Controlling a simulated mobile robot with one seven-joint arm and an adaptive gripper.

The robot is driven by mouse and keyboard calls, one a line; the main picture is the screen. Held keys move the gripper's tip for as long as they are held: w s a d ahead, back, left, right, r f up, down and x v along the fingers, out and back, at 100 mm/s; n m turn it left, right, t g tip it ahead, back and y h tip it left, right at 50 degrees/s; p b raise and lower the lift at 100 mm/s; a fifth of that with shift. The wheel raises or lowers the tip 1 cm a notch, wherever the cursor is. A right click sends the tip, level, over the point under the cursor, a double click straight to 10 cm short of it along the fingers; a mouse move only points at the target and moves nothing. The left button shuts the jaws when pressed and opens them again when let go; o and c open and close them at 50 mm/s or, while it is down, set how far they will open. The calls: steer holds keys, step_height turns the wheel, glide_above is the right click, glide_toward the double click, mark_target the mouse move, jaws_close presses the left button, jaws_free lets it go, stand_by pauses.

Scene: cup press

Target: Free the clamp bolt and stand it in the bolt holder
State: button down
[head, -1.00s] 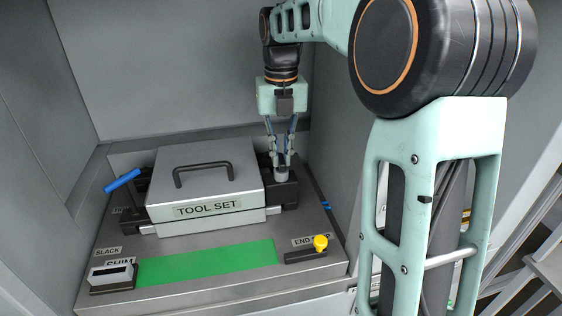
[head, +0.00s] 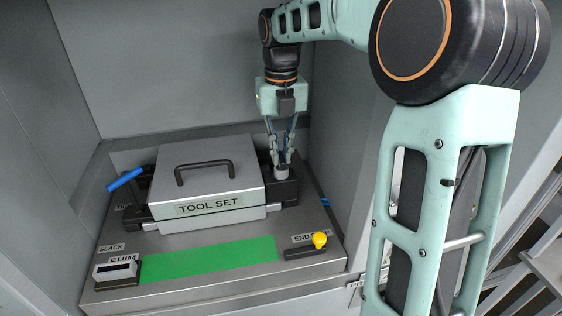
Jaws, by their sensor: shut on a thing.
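The clamp bolt (head: 282,172) is a small grey cylinder standing upright at the black clamp block on the right side of the tool set. My gripper (head: 281,163) points straight down over it and is shut on its upper end. The bolt's lower part is hidden in or behind the black block, so I cannot tell how deep it sits. I cannot pick out the bolt holder with certainty.
The grey tool set box (head: 207,174) with a black handle fills the middle. A blue lever (head: 125,180) stands at its left. A green strip (head: 208,260), a slotted block (head: 115,270) and a yellow knob (head: 320,240) lie in front. Walls stand close behind and left.

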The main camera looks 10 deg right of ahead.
steer(key=shift+s+d+f+n+p, duration=0.15)
steer(key=shift+n+p, duration=0.25)
steer(key=shift+p, duration=0.85)
